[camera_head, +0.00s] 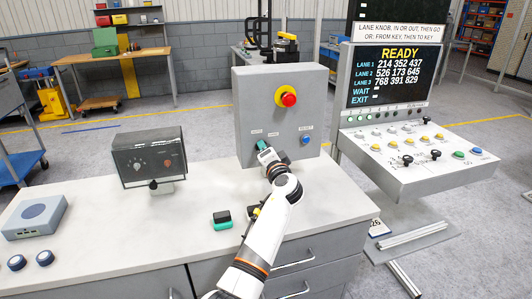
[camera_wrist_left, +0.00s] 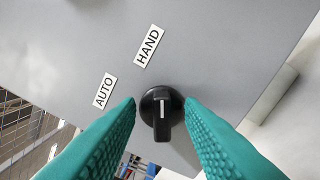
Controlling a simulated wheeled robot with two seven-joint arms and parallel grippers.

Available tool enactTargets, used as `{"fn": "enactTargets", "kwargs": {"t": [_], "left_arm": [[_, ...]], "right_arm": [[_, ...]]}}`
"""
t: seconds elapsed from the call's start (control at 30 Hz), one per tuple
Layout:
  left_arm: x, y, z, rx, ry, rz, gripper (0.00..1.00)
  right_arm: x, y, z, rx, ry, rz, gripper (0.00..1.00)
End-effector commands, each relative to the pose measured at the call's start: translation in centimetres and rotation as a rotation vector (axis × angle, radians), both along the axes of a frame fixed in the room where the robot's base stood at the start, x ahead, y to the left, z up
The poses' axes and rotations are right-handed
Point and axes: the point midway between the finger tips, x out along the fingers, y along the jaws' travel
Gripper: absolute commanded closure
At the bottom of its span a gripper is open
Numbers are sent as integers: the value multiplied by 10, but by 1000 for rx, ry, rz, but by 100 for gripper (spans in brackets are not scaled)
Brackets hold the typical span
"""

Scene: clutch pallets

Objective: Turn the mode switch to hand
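The mode switch (camera_wrist_left: 162,112) is a black knob with a white mark on a grey panel, below the labels AUTO (camera_wrist_left: 104,90) and HAND (camera_wrist_left: 148,46) in the panel's own sense. In the head view the left gripper (camera_head: 263,148) is at the front of the grey control box (camera_head: 250,110) and hides the switch. My right gripper is not in view.
The box also carries a red emergency button (camera_head: 289,100) and a blue reset button (camera_head: 305,140). A dark instrument box (camera_head: 150,157) stands left on the bench (camera_head: 120,230). A black and teal block (camera_head: 222,220) lies near my arm. A display console (camera_head: 395,150) stands right.

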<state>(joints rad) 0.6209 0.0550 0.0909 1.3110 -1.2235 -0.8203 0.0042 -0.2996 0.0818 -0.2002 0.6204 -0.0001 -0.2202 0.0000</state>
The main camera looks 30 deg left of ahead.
Motion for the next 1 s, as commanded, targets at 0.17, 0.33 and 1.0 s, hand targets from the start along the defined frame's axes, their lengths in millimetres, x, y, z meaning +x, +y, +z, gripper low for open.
{"fn": "enactTargets", "kwargs": {"t": [0.17, 0.33, 1.0], "left_arm": [[0, 0, -1, -2, 1, 0, 66], [-4, -6, -3, -3, 2, -2, 66], [-76, -89, -3, -4, 1, 0, 66]], "right_arm": [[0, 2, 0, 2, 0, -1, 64], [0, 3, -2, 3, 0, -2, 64], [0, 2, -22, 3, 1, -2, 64]]}}
